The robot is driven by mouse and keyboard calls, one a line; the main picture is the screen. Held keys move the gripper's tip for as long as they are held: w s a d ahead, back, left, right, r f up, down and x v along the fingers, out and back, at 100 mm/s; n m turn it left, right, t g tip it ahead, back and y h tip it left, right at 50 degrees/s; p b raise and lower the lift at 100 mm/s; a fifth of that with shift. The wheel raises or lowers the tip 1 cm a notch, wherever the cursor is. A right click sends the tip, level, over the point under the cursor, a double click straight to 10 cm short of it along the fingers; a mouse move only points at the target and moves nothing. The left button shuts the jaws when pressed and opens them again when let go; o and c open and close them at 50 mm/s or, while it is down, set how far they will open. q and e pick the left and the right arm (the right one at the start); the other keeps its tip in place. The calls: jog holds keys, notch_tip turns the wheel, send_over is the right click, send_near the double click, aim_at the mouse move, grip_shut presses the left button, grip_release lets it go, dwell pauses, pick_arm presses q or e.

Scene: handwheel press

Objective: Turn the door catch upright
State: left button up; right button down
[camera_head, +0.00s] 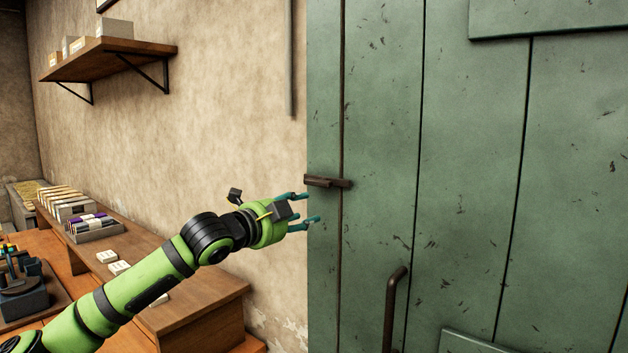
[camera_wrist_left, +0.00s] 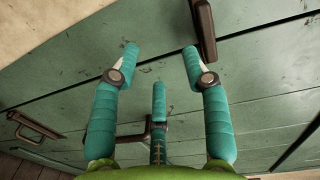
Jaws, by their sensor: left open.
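The door catch (camera_head: 328,182) is a dark brown bar on the green door (camera_head: 470,180). It lies level, across the dark gap near the door's left edge. In the left wrist view the catch (camera_wrist_left: 205,30) shows at the top, just beyond the tip of the right-hand finger. My left gripper (camera_head: 305,208) has teal fingers, is open and empty, and is just below and left of the catch. In the wrist view its fingers (camera_wrist_left: 161,55) are spread apart and do not appear to hold the catch. My right gripper is not in view.
A dark upright door handle (camera_head: 393,305) is below and right of the catch. A plaster wall (camera_head: 220,110) with a wooden shelf (camera_head: 110,62) is on the left. A wooden counter (camera_head: 190,300) with boxes stands below, beneath my left arm.

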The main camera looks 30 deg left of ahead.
aim_at(315, 185)
pick_arm(q)
notch_tip(315, 185, up, 5)
jog(key=s+m, duration=0.1)
jog(key=s, duration=0.2)
jog(key=shift+t, duration=0.3)
jog(key=w+p, duration=0.1)
jog(key=w, duration=0.1)
jog(key=w+p, duration=0.1)
jog(key=w, duration=0.1)
jog(key=w+p, duration=0.1)
jog(key=w, duration=0.1)
jog(key=shift+w+d, duration=0.35)
jog(key=shift+w, duration=0.05)
jog(key=shift+w+f, duration=0.15)
jog(key=shift+w, duration=0.15)
grip_shut()
